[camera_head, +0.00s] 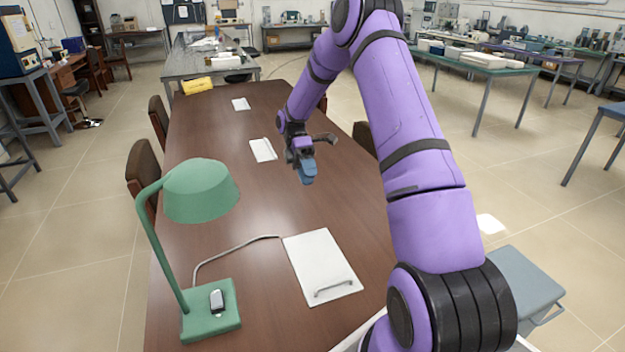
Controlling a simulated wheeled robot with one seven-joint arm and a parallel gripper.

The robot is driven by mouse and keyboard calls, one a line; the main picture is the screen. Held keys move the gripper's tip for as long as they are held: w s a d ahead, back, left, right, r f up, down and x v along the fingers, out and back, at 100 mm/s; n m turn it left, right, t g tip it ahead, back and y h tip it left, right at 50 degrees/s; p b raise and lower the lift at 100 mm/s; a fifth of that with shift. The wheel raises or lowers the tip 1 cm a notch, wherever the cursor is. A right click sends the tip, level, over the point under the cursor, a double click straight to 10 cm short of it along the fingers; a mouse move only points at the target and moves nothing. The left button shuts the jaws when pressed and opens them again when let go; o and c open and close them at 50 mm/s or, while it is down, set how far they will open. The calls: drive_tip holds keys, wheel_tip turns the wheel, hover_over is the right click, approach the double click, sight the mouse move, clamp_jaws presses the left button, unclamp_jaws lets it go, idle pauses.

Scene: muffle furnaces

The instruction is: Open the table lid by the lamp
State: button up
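A white table lid (318,256) lies flat and closed in the brown tabletop, just right of the green desk lamp (201,190). It has a grey bar handle (333,288) along its near edge. A grey cord runs from the lamp base (211,318) to the lid's left side. My gripper (307,172) hangs above the table, beyond the lid and apart from it, with its blue fingers pointing down. The fingers show edge-on, so I cannot tell whether they are open. Nothing held is visible.
Two smaller white lids (262,150) and (241,103) lie farther along the brown table (215,135). A yellow object (197,86) sits at its far end.

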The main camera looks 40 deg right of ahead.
drive_tip(key=shift+s+a+r, duration=0.1)
drive_tip(key=shift+s+a, duration=0.15)
drive_tip(key=shift+s, duration=0.6)
drive_tip(key=shift+s+a+r, duration=0.1)
drive_tip(key=shift+s+a, duration=0.15)
drive_tip(key=shift+s, duration=0.6)
drive_tip(key=s+a+r+m+t+h, duration=0.2)
drive_tip(key=s+a+r+m+t, duration=0.2)
drive_tip(key=r, duration=0.6)
drive_tip(key=s+a+r+m+t+h, duration=0.1)
drive_tip(key=s+a+r+m+t, duration=0.3)
drive_tip(key=r, duration=0.5)
drive_tip(key=s+a+r+m+t, duration=0.2)
drive_tip(key=s+r+m+t, duration=0.1)
drive_tip(key=s, duration=0.5)
drive_tip(key=s+a+r+m+t, duration=0.3)
drive_tip(key=s+r+t, duration=0.1)
drive_tip(key=s, duration=0.5)
drive_tip(key=shift+r+m+t, duration=0.25)
drive_tip(key=shift+m+t, duration=0.15)
drive_tip(key=shift+t, duration=0.4)
